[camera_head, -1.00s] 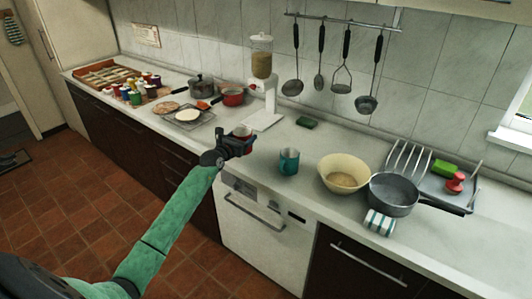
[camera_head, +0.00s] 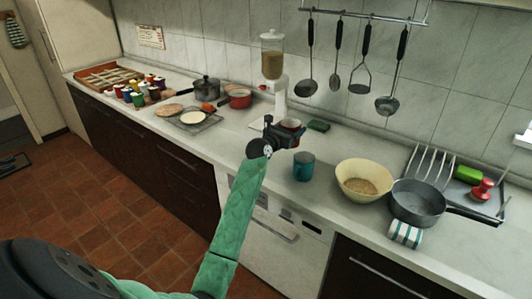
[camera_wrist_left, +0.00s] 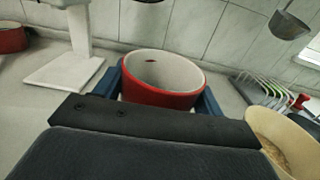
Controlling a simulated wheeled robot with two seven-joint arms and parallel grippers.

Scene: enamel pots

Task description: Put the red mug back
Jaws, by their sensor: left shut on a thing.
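The red mug (camera_head: 291,125) with a pale inside is held in my left gripper (camera_head: 285,135), over the counter in front of the dispenser. In the left wrist view the mug (camera_wrist_left: 160,97) sits upright between the two blue fingers of the gripper (camera_wrist_left: 163,92), one on each side. A dark spot shows on its inner wall. Its handle and base are hidden. A teal mug (camera_head: 304,168) stands on the counter just in front and to the right of the gripper. My right gripper is not in view.
A cream bowl (camera_head: 365,172), a grey pan (camera_head: 417,205) and a dish rack (camera_head: 435,160) fill the right. A red pot (camera_head: 238,98) stands left. Utensils hang from a rail (camera_head: 350,15).

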